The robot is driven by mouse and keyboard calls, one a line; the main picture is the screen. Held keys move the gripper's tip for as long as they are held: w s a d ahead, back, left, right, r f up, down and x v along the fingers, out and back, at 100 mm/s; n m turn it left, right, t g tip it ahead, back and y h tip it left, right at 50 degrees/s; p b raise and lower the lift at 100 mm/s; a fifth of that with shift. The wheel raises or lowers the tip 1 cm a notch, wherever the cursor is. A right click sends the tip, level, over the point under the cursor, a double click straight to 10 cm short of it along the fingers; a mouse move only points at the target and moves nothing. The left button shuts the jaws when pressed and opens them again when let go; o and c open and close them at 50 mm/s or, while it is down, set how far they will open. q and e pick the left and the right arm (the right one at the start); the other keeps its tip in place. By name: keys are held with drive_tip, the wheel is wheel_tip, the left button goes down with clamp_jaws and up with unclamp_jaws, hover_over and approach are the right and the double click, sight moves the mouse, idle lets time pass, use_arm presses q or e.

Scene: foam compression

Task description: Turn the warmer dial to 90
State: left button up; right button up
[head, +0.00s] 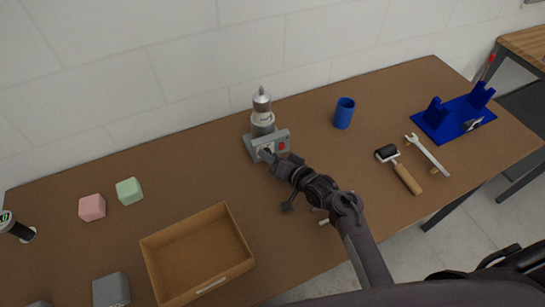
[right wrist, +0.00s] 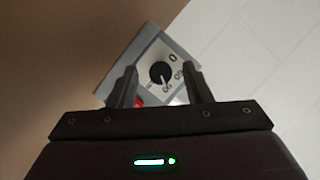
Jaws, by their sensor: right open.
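The warmer (head: 264,125) is a grey base with a silver and white bottle-shaped part on top, near the back of the table. Its dial (right wrist: 160,73) is a black round knob on a pale face in the right wrist view. A white pointer line on it points downward, near a label that looks like 60; the small labels are hard to read. My right gripper (head: 272,158) is at the warmer's front. In the right wrist view its two fingers stand apart on either side of the dial, and I cannot tell if they touch it. My left gripper is not in view.
A red switch (head: 282,146) sits beside the dial. An open cardboard box (head: 245,262), pink (head: 92,207) and green (head: 129,190) blocks lie left. A blue cup (head: 344,113), a roller (head: 405,175), a wrench (head: 430,155) and a blue stand (head: 450,125) are right.

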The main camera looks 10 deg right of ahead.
drive_tip(key=shift+s+d, duration=0.25)
drive_tip(key=shift+s, duration=0.15)
drive_tip(key=b+v, duration=0.1)
drive_tip(key=v, duration=0.6)
drive_tip(key=shift+r+b, duration=0.1)
drive_tip(key=shift+b, duration=0.25)
drive_tip(key=shift+w+a, duration=0.1)
